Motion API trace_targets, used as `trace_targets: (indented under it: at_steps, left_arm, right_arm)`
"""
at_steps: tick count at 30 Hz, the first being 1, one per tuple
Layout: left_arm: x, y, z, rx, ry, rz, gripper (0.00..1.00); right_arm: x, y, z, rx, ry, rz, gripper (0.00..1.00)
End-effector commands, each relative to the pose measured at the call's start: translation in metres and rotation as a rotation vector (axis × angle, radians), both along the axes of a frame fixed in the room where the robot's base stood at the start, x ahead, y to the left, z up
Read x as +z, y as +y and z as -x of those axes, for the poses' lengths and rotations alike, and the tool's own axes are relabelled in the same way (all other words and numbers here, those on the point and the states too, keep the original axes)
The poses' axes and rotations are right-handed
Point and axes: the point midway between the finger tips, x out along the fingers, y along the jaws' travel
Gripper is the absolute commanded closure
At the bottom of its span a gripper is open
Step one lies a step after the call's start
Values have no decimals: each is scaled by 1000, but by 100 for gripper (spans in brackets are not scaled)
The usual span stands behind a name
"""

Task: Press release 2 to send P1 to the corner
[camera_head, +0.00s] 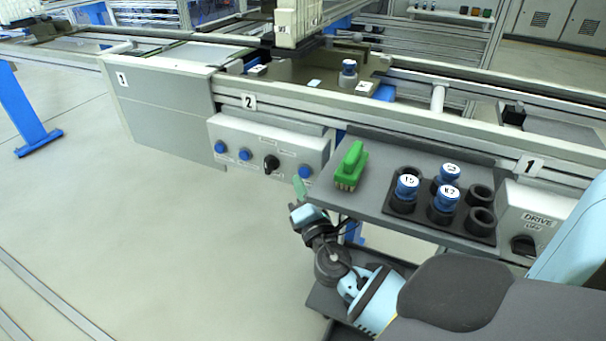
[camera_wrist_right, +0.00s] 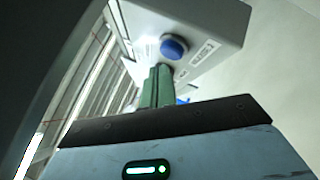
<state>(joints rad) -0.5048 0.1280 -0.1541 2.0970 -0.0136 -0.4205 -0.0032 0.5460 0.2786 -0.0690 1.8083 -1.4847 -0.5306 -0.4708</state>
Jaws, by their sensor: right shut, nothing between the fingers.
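A grey control panel (camera_head: 262,148) is fixed under the rail at the sign 2. It has blue buttons at its left (camera_head: 220,147) and beside that one (camera_head: 244,154), a black knob (camera_head: 271,163) and a blue button (camera_head: 306,172) at its right end. Their labels are too small to read. My right gripper (camera_head: 299,187), with green fingers, is shut and empty just below the right-end button. In the right wrist view the green fingertips (camera_wrist_right: 160,72) are close below a blue button (camera_wrist_right: 173,47); I cannot tell whether they touch. A brown pallet (camera_head: 325,72) stands on the line; its name is unreadable. My left gripper is out of view.
A grey shelf (camera_head: 375,207) to the right holds a green brush (camera_head: 351,165) and a black holder (camera_head: 428,226) with blue-topped parts. A drive box (camera_head: 535,218) is at the right. A grey cover panel (camera_head: 165,100) is at the left. The floor in front is clear.

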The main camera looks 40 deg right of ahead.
Motion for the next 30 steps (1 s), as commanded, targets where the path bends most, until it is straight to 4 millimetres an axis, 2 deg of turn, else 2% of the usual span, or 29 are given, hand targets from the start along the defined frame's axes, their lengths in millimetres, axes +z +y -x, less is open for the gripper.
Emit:
trace_targets:
  at_steps: [7,30]
  left_arm:
    - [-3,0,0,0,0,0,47]
    - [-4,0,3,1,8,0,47]
  right_arm:
    - [-1,-7,-3,0,0,1,100]
    - [0,-11,-4,0,0,0,100]
